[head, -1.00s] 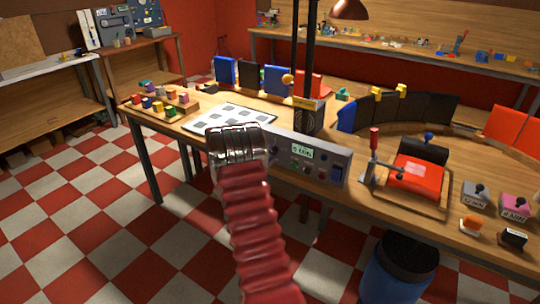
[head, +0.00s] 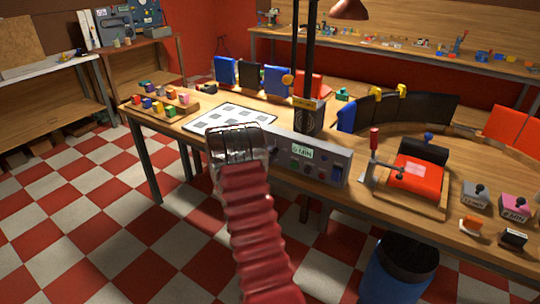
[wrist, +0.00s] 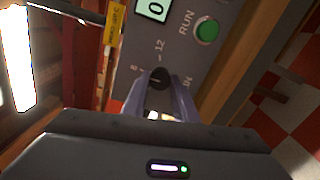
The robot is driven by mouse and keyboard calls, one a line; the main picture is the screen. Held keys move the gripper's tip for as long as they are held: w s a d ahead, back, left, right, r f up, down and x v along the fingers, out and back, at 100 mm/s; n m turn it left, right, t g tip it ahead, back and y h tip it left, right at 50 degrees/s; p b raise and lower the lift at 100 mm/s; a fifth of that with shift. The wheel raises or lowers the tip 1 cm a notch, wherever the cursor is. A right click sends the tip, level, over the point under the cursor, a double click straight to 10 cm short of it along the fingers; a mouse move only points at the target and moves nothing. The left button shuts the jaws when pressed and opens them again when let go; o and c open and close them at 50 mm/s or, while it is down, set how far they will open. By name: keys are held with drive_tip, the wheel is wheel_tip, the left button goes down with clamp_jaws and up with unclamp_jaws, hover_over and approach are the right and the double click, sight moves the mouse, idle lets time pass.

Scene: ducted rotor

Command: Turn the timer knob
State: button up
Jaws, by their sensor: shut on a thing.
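The grey control panel (head: 338,163) stands at the table's front edge in the head view, with a small lit display (head: 302,151). In the wrist view, the black timer knob (wrist: 157,79) sits on the panel's grey face between the marks 8 and 12. My gripper (wrist: 158,92) is shut on this knob, one finger on each side. The display (wrist: 152,9) shows a 0 at the picture's top edge, partly cut off. A green button (wrist: 207,31) marked RUN lies to the knob's upper right. In the head view my arm hides the knob and the fingers.
A black post (head: 309,60) rises behind the panel. A red-handled clamp (head: 374,150) and a red block (head: 417,174) stand right of it. A white patterned sheet (head: 232,119) lies to the left. A blue bin (head: 400,270) stands on the floor in front.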

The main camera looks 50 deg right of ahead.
drive_tip(key=o, duration=0.8)
drive_tip(key=shift+s+f, duration=0.1)
drive_tip(key=shift+f, duration=0.1)
drive_tip(key=shift+o, duration=1.3)
drive_tip(key=shift+r, duration=0.1)
drive_tip(key=s+a, duration=0.1)
drive_tip(key=a, duration=1.3)
drive_tip(key=shift+s+d, duration=0.1)
